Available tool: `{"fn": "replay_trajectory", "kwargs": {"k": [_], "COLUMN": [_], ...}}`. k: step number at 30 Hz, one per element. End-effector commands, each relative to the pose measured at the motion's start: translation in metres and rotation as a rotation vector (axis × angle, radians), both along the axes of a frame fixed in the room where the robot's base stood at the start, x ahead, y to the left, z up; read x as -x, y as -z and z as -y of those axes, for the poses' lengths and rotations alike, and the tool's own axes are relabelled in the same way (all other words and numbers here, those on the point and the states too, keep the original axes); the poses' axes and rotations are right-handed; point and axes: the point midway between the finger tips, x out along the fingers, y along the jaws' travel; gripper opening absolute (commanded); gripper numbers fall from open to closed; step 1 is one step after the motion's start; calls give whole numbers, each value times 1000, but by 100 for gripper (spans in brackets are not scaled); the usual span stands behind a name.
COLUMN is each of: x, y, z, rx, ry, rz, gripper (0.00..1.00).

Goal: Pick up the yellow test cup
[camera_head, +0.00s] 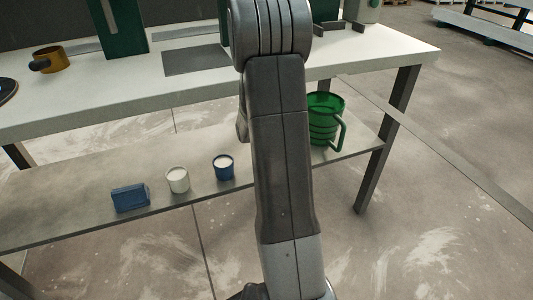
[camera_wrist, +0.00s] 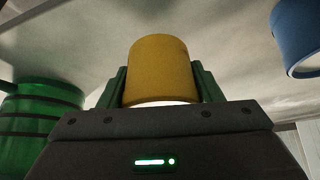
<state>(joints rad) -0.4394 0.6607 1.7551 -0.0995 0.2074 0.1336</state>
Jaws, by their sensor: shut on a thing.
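The yellow test cup (camera_wrist: 160,65) is in the middle of the wrist view, between the two green fingers of my gripper (camera_wrist: 161,84). The fingers are shut on its sides. Its body is plain yellow, with a pale rim along its lower edge in that view. I cannot tell whether it touches the shelf. In the head view my arm hides the gripper and the yellow cup.
On the lower shelf (camera_head: 75,205) stand a blue block (camera_head: 130,198), a white cup (camera_head: 177,180), a blue cup (camera_head: 223,168) and a green jug (camera_head: 323,120). The worktop (camera_head: 130,107) above holds a brownish-yellow mug (camera_head: 53,59) and green equipment (camera_head: 120,27).

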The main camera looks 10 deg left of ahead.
Motion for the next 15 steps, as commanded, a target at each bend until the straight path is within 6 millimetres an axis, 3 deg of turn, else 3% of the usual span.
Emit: {"fn": "replay_trajectory", "kwargs": {"k": [2,15], "x": [-1,100], "y": [-19,-7], "z": [0,42], "rx": [-2,-2], "ry": [0,-1], "rz": [5,4], "gripper": [30,30]}}
